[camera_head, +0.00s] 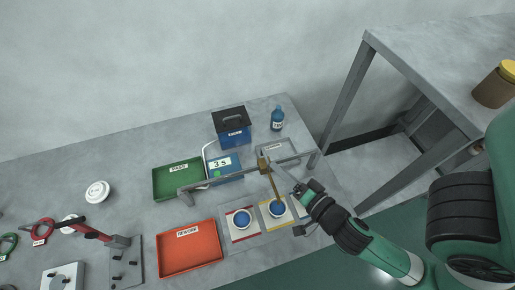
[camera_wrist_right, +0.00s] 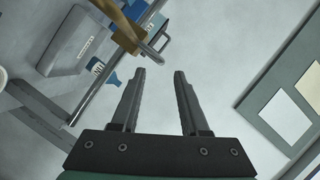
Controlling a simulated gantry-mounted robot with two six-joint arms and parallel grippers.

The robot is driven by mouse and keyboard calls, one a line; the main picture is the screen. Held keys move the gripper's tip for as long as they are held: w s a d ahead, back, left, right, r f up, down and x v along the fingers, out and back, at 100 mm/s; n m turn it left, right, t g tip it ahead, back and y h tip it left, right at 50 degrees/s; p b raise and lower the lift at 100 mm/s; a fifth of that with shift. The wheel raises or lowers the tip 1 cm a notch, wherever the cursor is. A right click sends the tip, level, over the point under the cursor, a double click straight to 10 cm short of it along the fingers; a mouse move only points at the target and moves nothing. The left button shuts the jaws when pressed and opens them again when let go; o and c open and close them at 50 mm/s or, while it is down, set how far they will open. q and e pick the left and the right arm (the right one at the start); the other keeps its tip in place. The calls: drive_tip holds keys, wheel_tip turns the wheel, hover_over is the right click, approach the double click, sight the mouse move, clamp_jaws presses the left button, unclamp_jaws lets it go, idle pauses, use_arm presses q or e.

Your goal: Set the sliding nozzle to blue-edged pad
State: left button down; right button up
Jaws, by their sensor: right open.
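The sliding nozzle (camera_head: 263,165) is a brass-coloured block on a grey rail (camera_head: 225,181), with a thin brass tube reaching down toward the yellow-edged pad (camera_head: 267,206). Its brass part (camera_wrist_right: 124,28) also shows in the right wrist view, beyond my fingertips. The red-edged pad (camera_head: 236,234) lies left of the yellow-edged one; each bears a blue round piece. My left gripper is not in view.
A green tray (camera_head: 157,195), a blue display unit (camera_head: 235,176) reading 3 s, and a blue box (camera_head: 234,140) stand behind the rail. A blue bottle (camera_head: 277,119) is at the back right. An orange-red tray (camera_head: 163,262) lies front left, near a red-handled press (camera_head: 92,231).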

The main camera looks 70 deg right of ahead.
drive_tip(key=x, duration=0.1)
drive_tip(key=p+x, duration=0.1)
drive_tip(key=x, duration=0.3)
drive_tip(key=shift+w+d+r+p, duration=0.2)
drive_tip(key=shift+d+r+p, duration=0.05)
drive_tip(key=shift+r+p, duration=0.15)
drive_tip(key=x, duration=0.5)
drive_tip(key=shift+w+f, duration=0.2)
drive_tip(key=shift+f, duration=0.1)
clamp_jaws()
idle(0.4)
